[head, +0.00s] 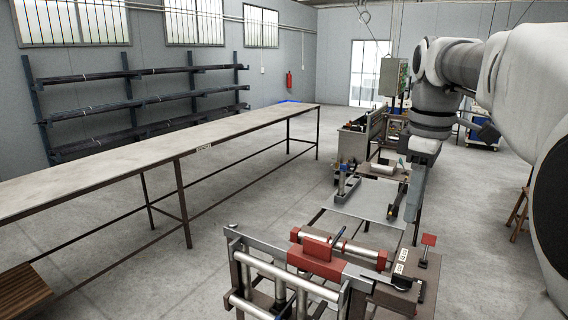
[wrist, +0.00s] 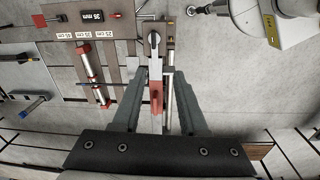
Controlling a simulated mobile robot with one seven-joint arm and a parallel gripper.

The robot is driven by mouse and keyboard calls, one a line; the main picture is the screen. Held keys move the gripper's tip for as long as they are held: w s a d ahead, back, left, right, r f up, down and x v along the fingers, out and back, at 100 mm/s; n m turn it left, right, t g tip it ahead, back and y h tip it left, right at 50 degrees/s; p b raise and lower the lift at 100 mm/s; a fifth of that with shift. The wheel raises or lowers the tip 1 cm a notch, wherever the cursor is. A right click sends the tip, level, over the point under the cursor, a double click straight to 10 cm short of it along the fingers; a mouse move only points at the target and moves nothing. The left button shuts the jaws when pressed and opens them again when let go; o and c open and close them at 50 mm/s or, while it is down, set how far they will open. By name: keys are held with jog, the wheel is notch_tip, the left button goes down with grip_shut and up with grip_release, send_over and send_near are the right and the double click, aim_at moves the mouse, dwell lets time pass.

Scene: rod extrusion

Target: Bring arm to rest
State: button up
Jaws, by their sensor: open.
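My gripper (head: 413,215) hangs from my arm at the right of the head view, pointing down above the machine frame. In the wrist view my gripper (wrist: 160,72) has its two grey fingers spread apart. A metal bar with a red handle (wrist: 156,98) shows between the fingers. It appears to lie below them, and I cannot tell the exact gap. I see no object held.
The machine has a red clamp block (head: 317,256) with metal rollers at the front. A long workbench (head: 150,154) stands at the left, with a rod rack (head: 140,95) behind it. A red fire extinguisher (head: 289,81) hangs on the wall. Open floor lies between bench and machine.

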jog(key=s+a+f+m+t, duration=0.2)
jog(key=s+a+f+m, duration=0.3)
jog(key=s, duration=0.3)
jog(key=s+a+f+m+t, duration=0.3)
jog(key=s+a+f+m, duration=0.2)
jog(key=s+f, duration=0.2)
jog(key=shift+s+a+f+b, duration=0.3)
jog(key=shift+s+b, duration=0.15)
jog(key=shift+s, duration=0.2)
